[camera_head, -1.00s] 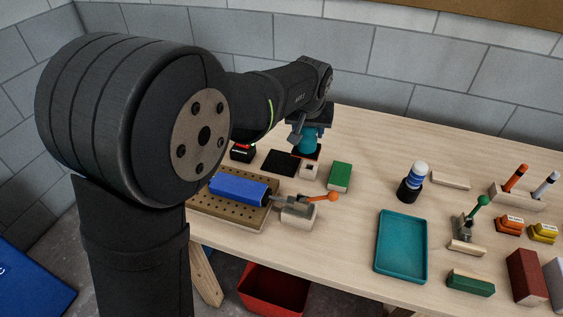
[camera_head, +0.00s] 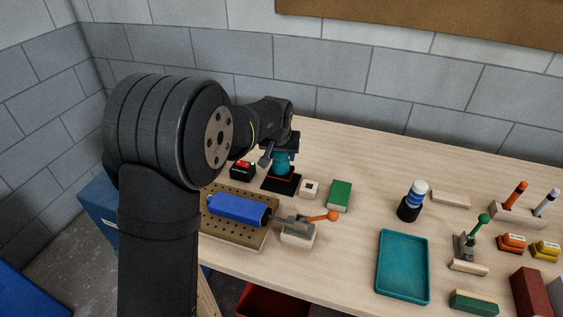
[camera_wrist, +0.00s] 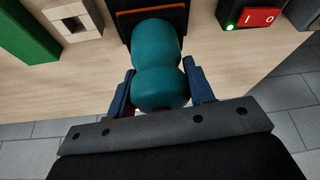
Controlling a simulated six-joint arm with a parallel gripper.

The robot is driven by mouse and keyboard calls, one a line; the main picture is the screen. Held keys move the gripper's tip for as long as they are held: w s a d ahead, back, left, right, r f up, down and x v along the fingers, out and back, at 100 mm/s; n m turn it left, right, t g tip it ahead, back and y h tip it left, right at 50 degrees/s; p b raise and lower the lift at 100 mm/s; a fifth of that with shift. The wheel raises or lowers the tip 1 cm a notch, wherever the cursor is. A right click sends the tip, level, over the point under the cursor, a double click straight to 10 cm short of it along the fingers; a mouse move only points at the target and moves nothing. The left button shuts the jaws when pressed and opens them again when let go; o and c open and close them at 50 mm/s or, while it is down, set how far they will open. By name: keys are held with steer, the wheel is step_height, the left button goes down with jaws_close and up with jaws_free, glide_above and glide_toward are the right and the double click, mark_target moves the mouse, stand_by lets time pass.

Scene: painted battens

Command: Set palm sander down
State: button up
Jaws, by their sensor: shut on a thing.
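The palm sander (camera_head: 283,165) has a rounded teal body and a dark base with an orange edge. It is upright at the black square mat (camera_head: 290,188) near the back left of the bench; I cannot tell whether its base touches the mat. My gripper (camera_head: 281,152) is above it, shut on the teal body. In the wrist view the sander (camera_wrist: 158,50) sits between the two blue fingers of my gripper (camera_wrist: 160,88), one on each side. Most of its base is hidden behind the body there.
A black switch box (camera_head: 242,171) with a red rocker stands left of the mat. A pale block (camera_head: 309,188) and a green block (camera_head: 340,196) are to the right. In front is a perforated board (camera_head: 226,231) with a blue piece and an orange-handled clamp (camera_head: 300,229). A teal tray (camera_head: 403,265) lies further right.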

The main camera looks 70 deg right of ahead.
mark_target(282, 162)
steer(key=shift+f, duration=1.55)
steer(key=shift+f, duration=0.15)
steer(key=o, duration=1)
steer(key=shift+o, duration=0.2)
steer(key=v, duration=1.2)
